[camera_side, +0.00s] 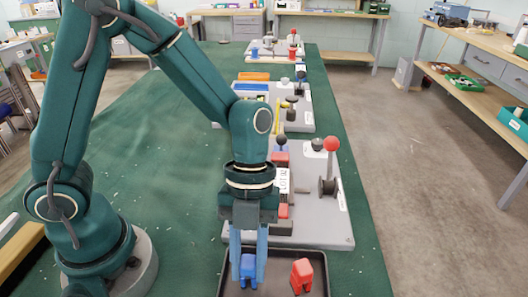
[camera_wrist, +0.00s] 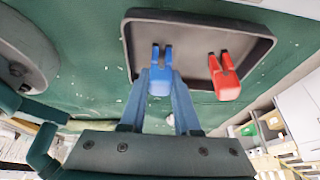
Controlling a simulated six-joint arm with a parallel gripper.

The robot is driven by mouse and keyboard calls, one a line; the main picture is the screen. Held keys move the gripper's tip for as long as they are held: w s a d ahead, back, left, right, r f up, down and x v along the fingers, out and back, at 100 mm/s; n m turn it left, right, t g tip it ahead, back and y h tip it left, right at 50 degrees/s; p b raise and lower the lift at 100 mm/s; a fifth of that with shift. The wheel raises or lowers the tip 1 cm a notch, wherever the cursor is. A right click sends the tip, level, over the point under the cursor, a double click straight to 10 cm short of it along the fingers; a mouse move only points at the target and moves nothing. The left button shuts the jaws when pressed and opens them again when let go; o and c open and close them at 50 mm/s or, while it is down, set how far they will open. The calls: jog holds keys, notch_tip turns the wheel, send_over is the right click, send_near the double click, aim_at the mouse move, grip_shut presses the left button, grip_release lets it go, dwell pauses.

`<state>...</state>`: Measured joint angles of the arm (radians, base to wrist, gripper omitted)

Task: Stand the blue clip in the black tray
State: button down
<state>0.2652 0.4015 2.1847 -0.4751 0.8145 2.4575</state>
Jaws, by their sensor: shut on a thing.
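The blue clip (camera_side: 248,268) is between the two blue fingers of my gripper (camera_side: 248,272), which is shut on it. It is upright over the left part of the black tray (camera_side: 275,287) in the side view. In the wrist view the blue clip (camera_wrist: 160,82) shows between the fingers of my gripper (camera_wrist: 160,80), with its two prongs toward the tray (camera_wrist: 200,17). I cannot tell whether the clip touches the tray floor.
A red clip (camera_side: 301,275) stands in the tray to the right of the blue clip; it also shows in the wrist view (camera_wrist: 225,80). A grey board (camera_side: 315,231) with a red-knobbed lever (camera_side: 331,145) lies behind the tray. The green cloth (camera_side: 180,230) left of it is clear.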

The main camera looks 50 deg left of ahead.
jog(key=c, duration=0.6)
grip_release()
jog(key=shift+f, duration=0.1)
jog(key=shift+c, duration=0.2)
jog(key=v, duration=1.1)
jog(key=s+a+r+n+t+y, duration=0.1)
jog(key=a+n+t, duration=0.3)
jog(key=n, duration=0.9)
jog(key=s+a+r+n+t+y, duration=0.1)
jog(key=s+a+n+t+y, duration=0.1)
jog(key=n, duration=1.2)
jog(key=shift+s+a+t, duration=0.7)
jog(key=shift+a+t, duration=0.7)
jog(key=shift+r, duration=0.1)
